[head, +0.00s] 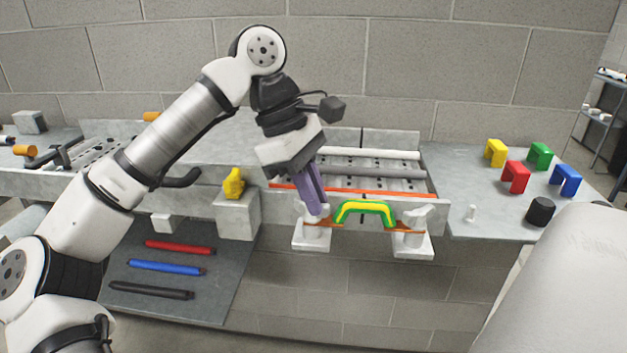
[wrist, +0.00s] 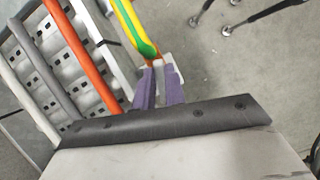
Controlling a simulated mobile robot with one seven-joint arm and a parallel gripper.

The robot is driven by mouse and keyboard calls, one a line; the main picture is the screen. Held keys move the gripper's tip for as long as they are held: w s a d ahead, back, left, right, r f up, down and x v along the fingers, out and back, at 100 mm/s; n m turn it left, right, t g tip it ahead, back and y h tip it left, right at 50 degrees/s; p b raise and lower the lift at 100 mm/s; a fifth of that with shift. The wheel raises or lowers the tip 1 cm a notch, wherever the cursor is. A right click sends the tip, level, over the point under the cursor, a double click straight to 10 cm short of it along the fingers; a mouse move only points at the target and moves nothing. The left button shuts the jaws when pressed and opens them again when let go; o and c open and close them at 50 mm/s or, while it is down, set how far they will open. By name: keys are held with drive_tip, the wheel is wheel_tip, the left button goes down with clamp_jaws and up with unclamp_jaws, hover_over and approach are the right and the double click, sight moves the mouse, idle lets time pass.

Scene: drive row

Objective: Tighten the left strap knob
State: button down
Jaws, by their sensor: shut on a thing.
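The left strap knob (head: 317,229) is a small white knob on a light bracket (head: 311,246) at the front edge of the bench. My gripper (head: 318,208) reaches down onto it from above, slightly tilted, with its purple fingers shut on the knob. In the wrist view the fingertips (wrist: 160,70) close around a pale piece, and they hide most of the knob. An orange strap (head: 342,223) runs from this knob, beneath a yellow and green arched piece (head: 365,211), towards the right strap knob (head: 412,222).
A tray with an orange-red bar (head: 350,191) and grey bars lies behind the knobs. A yellow object (head: 234,183) stands on a block at left. Red, blue and black rods (head: 165,267) lie lower left. Coloured arches (head: 515,177) and a black cylinder (head: 540,211) stand at right.

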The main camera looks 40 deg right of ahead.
drive_tip(key=m+p, duration=0.1)
drive_tip(key=m+y, duration=0.1)
drive_tip(key=m+p, duration=0.1)
drive_tip(key=m, duration=0.1)
drive_tip(key=shift+r+g+p, duration=0.25)
drive_tip(key=shift+g+p, duration=0.05)
drive_tip(key=shift+f+m+y+p, duration=0.1)
drive_tip(key=shift+m+y+p, duration=0.6)
drive_tip(key=shift+m+p, duration=0.55)
drive_tip(key=shift+a+m, duration=0.1)
drive_tip(key=shift+m, duration=0.15)
drive_tip(key=c, duration=1.5)
unclamp_jaws()
drive_tip(key=shift+f, duration=0.1)
drive_tip(key=shift+o, duration=0.2)
drive_tip(key=p+v, duration=0.1)
drive_tip(key=v, duration=1.2)
drive_tip(key=shift+r, duration=0.35)
